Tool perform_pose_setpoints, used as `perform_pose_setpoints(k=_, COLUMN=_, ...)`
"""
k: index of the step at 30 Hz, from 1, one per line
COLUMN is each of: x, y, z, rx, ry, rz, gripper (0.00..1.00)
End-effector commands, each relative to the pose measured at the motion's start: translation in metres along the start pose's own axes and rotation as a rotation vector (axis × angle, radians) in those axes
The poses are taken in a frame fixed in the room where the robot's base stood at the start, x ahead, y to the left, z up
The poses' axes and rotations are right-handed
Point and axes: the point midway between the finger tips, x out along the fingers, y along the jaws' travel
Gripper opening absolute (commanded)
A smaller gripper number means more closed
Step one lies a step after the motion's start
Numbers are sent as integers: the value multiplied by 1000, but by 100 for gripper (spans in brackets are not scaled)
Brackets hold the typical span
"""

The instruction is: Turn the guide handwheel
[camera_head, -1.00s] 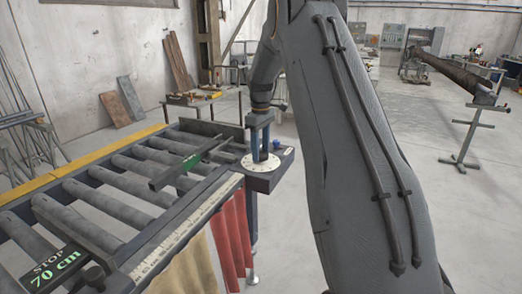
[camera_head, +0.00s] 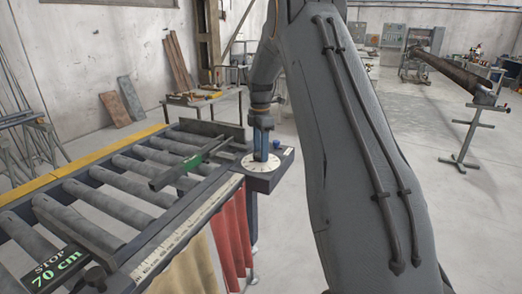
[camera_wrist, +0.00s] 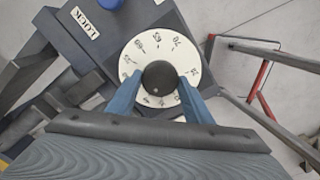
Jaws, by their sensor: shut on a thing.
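The guide handwheel shows in the wrist view as a round black knob (camera_wrist: 160,78) at the centre of a white numbered dial (camera_wrist: 137,50). In the head view the white dial (camera_head: 247,164) lies on the corner plate of the roller table. My gripper (camera_wrist: 158,88) has its two blue fingers on either side of the knob and is shut on it. In the head view my gripper (camera_head: 261,157) points down at the dial, and its fingers hide the knob. The dark guide bar (camera_head: 190,162) with a green mark lies across the rollers, left of the dial.
A blue knob (camera_head: 277,144) stands beside the dial, near a LOCK label (camera_wrist: 84,23). The roller table (camera_head: 60,184) has a yellow far edge and a STOP 70 cm sign (camera_head: 55,272). Red and tan cloths (camera_head: 232,232) hang below its near edge.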

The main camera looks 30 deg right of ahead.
Motion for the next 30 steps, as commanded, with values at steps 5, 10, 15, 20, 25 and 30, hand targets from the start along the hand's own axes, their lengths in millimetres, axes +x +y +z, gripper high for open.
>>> perform_pose_setpoints(k=5, x=-2, y=3, z=0, rx=-157, ry=-2, rz=9, gripper=24)
perform_pose_setpoints(k=10, x=-2, y=3, z=0, rx=-285, ry=-3, rz=9, gripper=24)
perform_pose_setpoints(k=15, x=-2, y=3, z=0, rx=-381, ry=-4, rz=9, gripper=24)
perform_pose_setpoints(k=20, x=-3, y=3, z=0, rx=-439, ry=-4, rz=9, gripper=24)
perform_pose_setpoints(k=25, x=-3, y=3, z=1, rx=-470, ry=-4, rz=9, gripper=24)
perform_pose_setpoints(k=30, x=-3, y=3, z=1, rx=-478, ry=-5, rz=10, gripper=24)
